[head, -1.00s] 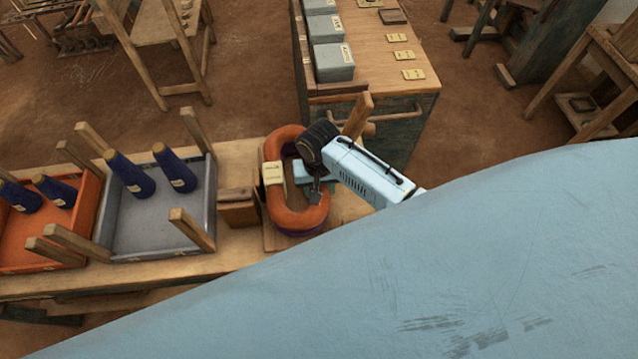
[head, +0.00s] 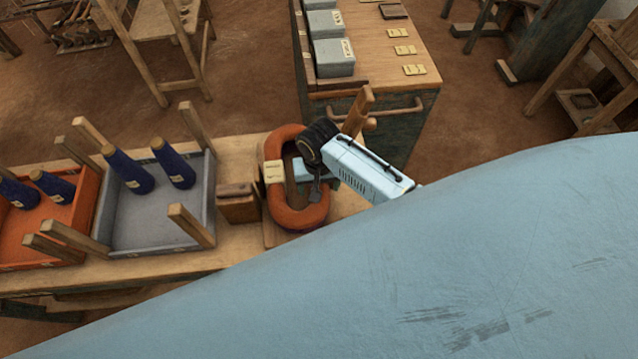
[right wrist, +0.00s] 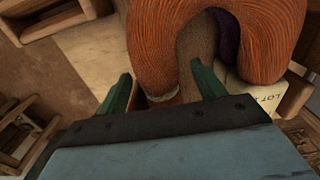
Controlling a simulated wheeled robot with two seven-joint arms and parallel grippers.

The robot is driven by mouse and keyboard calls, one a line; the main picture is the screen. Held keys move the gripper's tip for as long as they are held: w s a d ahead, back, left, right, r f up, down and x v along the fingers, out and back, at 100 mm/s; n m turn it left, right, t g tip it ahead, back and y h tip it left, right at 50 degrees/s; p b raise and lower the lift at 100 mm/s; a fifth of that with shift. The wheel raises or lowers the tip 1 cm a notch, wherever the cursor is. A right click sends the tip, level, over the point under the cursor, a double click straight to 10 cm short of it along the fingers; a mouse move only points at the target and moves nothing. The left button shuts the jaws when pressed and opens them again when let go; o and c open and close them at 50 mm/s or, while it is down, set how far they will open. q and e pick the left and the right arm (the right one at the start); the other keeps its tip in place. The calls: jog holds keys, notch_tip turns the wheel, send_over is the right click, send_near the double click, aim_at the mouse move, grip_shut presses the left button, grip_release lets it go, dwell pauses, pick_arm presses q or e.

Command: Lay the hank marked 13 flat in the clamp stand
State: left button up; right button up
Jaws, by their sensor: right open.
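A thick orange ring-shaped hank (head: 284,208) lies on the near bench with a pale tag (head: 274,171) on its left side. In the head view the gripper (head: 312,180) is over the hank's right side. My left gripper is out of view. I cannot surely identify the clamp stand.
A grey tray (head: 140,245) and an orange tray (head: 40,255) with blue cones and wooden posts stand left. A wooden block (head: 238,205) sits between the grey tray and hank. A table (head: 375,65) with grey boxes stands behind. My blue body hides the lower right.

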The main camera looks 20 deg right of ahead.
notch_tip(320, 180, up, 13)
jog(key=p, duration=0.1)
jog(key=shift+r+p, duration=0.2)
jog(key=shift+p, duration=0.1)
